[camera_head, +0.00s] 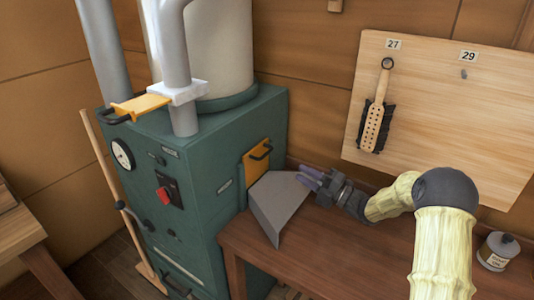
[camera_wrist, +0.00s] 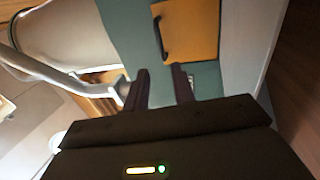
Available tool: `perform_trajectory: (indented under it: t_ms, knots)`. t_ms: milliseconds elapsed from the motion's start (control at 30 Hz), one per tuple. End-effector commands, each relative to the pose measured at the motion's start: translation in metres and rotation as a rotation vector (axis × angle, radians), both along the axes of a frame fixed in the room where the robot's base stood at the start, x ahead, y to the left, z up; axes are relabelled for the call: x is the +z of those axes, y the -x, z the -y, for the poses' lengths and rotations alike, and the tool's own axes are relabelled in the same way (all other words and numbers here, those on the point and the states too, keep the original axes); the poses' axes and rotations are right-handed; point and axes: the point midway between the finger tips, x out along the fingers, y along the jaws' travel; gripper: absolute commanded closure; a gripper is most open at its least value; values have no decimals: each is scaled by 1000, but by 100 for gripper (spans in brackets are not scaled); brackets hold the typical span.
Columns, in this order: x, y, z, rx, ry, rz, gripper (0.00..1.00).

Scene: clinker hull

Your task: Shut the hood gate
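A yellow gate plate (camera_head: 254,165) with a dark handle stands upright on the right side of the green machine, just above the grey hood (camera_head: 275,207). It also shows in the wrist view (camera_wrist: 198,32), its handle towards the left. A second yellow gate plate (camera_head: 145,104) with a dark handle sticks out to the left from a white collar on the grey pipe. No label shows which is the hood gate. My gripper (camera_head: 310,178) is at the hood's right, apart from both plates. In the wrist view my gripper (camera_wrist: 160,80) has its fingers apart, nothing between them.
The green machine (camera_head: 205,200) carries a gauge, a red switch and levers. A wooden bench (camera_head: 320,250) lies under my arm, with a small can (camera_head: 497,252) at its right. A wooden board (camera_head: 440,110) on the wall holds a hanging brush-like tool (camera_head: 376,120).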

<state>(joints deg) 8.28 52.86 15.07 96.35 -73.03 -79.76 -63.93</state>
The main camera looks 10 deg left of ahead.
Motion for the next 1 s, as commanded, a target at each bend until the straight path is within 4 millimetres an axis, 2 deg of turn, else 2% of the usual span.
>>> perform_trajectory:
  t_ms: [100,700,833,1000]
  knots:
    - [6,-6,-22,4,-1,0,74]
    - [26,-40,-117,1,-1,0,74]
    - [28,-45,-129,1,-1,0,74]
    - [28,-46,-133,-1,0,-2,74]
